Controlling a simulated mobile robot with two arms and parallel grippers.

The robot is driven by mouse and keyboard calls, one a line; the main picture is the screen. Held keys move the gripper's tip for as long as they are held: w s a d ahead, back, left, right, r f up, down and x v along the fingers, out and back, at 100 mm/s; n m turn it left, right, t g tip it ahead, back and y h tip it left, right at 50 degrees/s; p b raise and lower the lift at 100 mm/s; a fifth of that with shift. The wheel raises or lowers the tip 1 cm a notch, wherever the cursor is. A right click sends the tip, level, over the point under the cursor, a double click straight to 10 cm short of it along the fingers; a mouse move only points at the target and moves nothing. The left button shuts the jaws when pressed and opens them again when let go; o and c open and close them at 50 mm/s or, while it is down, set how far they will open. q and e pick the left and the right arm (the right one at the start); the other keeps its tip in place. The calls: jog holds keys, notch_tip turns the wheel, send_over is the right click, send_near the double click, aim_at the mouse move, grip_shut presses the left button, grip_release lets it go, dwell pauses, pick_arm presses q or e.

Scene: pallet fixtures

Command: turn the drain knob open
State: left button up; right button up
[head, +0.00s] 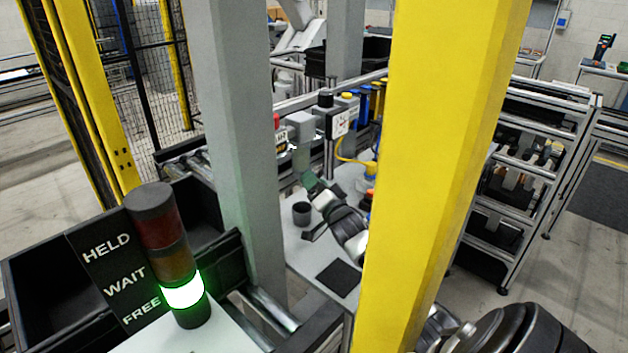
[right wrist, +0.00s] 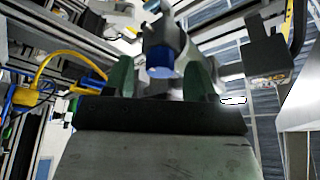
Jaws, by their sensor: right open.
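My right gripper (head: 312,184) reaches over the grey bench near a grey upright unit (head: 301,128). In the right wrist view its two green fingers (right wrist: 159,76) stand apart. A blue round part with a dark grey body (right wrist: 162,52), which may be the drain knob, shows between or just beyond the fingertips. No contact can be made out. In the head view I cannot pick out the knob; the fingers and the unit crowd that spot. My left gripper is out of view.
A dark cup (head: 301,213) and a black pad (head: 339,278) are on the bench. A yellow post (head: 440,150) and a grey post (head: 240,140) stand in front. A stack light (head: 168,255) glows green beside "FREE". A yellow hose (right wrist: 70,57) runs left of the fingers.

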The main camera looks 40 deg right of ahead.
jog(key=shift+w, duration=0.25)
jog(key=c, duration=0.9)
jog(key=n+y+b, duration=0.4)
jog(key=n, duration=0.4)
jog(key=n+y+b, duration=0.3)
jog(key=n+b, duration=0.1)
jog(key=n, duration=0.4)
jog(key=d+n+g+y+b, duration=0.1)
jog(key=n+y+b, duration=0.3)
jog(key=n, duration=0.5)
jog(key=shift+y, duration=0.3)
jog(key=shift+n, duration=0.4)
